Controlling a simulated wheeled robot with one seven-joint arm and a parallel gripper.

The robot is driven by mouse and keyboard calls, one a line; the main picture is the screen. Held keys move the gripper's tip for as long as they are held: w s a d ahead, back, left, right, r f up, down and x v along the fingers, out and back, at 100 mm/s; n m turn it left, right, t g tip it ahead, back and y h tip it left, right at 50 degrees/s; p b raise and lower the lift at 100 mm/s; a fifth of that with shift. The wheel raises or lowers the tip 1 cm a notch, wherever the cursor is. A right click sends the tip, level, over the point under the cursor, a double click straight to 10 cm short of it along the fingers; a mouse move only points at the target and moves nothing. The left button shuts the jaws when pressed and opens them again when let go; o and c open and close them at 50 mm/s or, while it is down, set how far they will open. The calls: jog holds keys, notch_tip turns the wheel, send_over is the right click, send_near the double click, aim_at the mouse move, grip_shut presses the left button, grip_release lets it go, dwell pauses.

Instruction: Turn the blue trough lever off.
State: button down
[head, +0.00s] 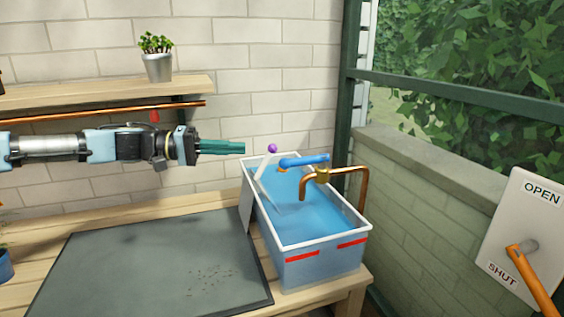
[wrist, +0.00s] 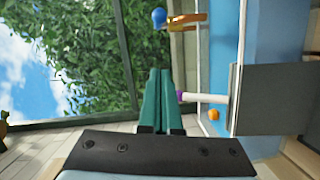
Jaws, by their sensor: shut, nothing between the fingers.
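The blue lever (head: 305,161) sits on top of the copper tap (head: 322,176) over the trough and lies roughly level across it. In the wrist view a round blue end (wrist: 159,18) shows at the top beside copper-coloured pipe. The white-rimmed trough (head: 320,240) holds blue water. My gripper (head: 244,148) is shut and empty, level, to the left of the lever and above the trough's back left corner. Its teal fingers (wrist: 159,72) lie together in the wrist view. They are apart from the lever.
A purple knob (head: 272,147) on a white bar stands close to my fingertips; it also shows in the wrist view (wrist: 180,96). A grey mat (head: 150,262) covers the bench. A shelf (head: 110,92) with a potted plant (head: 158,58) is behind. An OPEN/SHUT panel (head: 522,215) with an orange handle is at right.

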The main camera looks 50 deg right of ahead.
aim_at(306, 164)
jog(key=shift+w+r, duration=0.2)
jog(key=shift+r, duration=0.15)
jog(key=s+d+f+p, duration=0.1)
jog(key=s+d+p, duration=0.4)
jog(key=s, duration=0.5)
jog(key=shift+s+d+f, duration=0.15)
jog(key=shift+d, duration=0.1)
jog(key=shift+a+f+h, duration=0.1)
jog(key=shift+h, duration=0.2)
